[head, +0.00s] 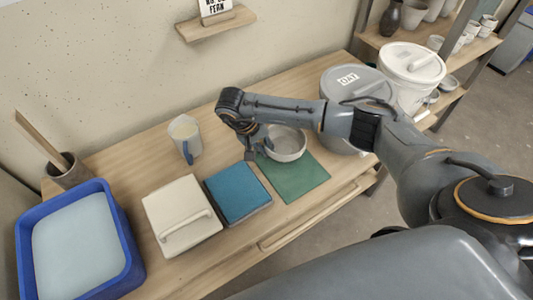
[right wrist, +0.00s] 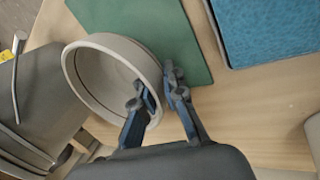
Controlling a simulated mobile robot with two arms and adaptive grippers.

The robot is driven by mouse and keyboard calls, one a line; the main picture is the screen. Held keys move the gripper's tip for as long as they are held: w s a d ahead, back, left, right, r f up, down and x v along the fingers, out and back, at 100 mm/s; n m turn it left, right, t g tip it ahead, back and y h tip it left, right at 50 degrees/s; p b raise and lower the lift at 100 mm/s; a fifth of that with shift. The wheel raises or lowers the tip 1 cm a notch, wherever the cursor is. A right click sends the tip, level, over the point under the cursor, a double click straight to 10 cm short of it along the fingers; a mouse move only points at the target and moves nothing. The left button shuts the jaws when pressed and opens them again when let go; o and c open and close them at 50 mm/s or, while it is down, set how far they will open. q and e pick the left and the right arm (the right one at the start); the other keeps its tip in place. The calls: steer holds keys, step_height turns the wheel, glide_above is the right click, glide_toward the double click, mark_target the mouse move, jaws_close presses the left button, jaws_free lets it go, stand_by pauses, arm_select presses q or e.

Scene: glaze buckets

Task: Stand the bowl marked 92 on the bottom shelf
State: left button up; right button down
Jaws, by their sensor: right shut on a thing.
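A pale grey-white bowl (head: 289,150) is at the back edge of the green mat (head: 297,182) on the wooden table. No number shows on it. My right gripper (head: 259,150) is shut on the bowl's left rim. In the right wrist view one finger of the gripper (right wrist: 156,88) is inside the bowl (right wrist: 95,88) and the other is outside. I cannot tell whether the bowl touches the table. A shelf rack (head: 438,48) stands at the back right, with pots on its boards; its lower part is partly hidden by buckets. My left gripper is not in view.
A grey bucket (head: 340,80) and a white lidded bucket (head: 413,70) stand right of the bowl. A small sign shelf (head: 215,25) juts from the wall.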

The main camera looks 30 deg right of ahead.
steer(key=shift+f, duration=1.5)
steer(key=shift+f, duration=0.2)
steer(key=c, duration=1.4)
jaws_free()
steer(key=shift+r, duration=0.1)
